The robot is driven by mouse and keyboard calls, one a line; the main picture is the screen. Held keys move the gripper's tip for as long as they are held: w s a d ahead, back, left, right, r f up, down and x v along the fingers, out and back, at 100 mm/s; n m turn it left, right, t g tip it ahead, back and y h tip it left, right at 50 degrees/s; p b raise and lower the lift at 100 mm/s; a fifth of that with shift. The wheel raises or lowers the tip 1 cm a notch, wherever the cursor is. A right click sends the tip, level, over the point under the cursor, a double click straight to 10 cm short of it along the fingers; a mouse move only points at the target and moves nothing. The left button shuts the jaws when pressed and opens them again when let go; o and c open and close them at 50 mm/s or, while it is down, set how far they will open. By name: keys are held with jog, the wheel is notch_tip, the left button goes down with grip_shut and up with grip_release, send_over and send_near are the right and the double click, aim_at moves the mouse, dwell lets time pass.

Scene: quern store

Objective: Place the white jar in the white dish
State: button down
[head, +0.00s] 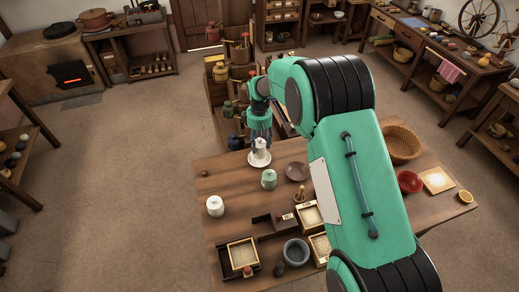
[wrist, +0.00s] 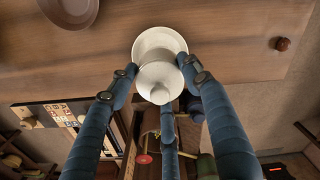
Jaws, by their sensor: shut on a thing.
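The white jar (head: 260,145) is between the blue fingers of my gripper (head: 260,132), near the far edge of the wooden table. The gripper is shut on it, and the jar looks upright. The white dish (head: 259,161) is directly under the jar. In the wrist view the jar (wrist: 160,82) with its round knob covers part of the dish (wrist: 143,45), whose rim shows beyond it. I cannot tell whether the jar's base touches the dish.
A pale green jar (head: 269,180), another white lidded jar (head: 215,206) and a brown plate (head: 297,171) stand nearby on the table (head: 232,187). Wooden trays (head: 242,252) and a grey mortar (head: 296,251) are at the near side. Shelves with pots stand behind the table.

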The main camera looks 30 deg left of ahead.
jog(key=shift+f, duration=0.1)
jog(key=shift+f+b, duration=0.45)
jog(key=shift+f, duration=1.3)
jog(key=shift+f, duration=0.1)
jog(key=c, duration=0.8)
grip_release()
notch_tip(320, 180, up, 12)
jog(key=p, duration=0.2)
jog(key=shift+p, duration=0.3)
jog(key=shift+d, duration=0.1)
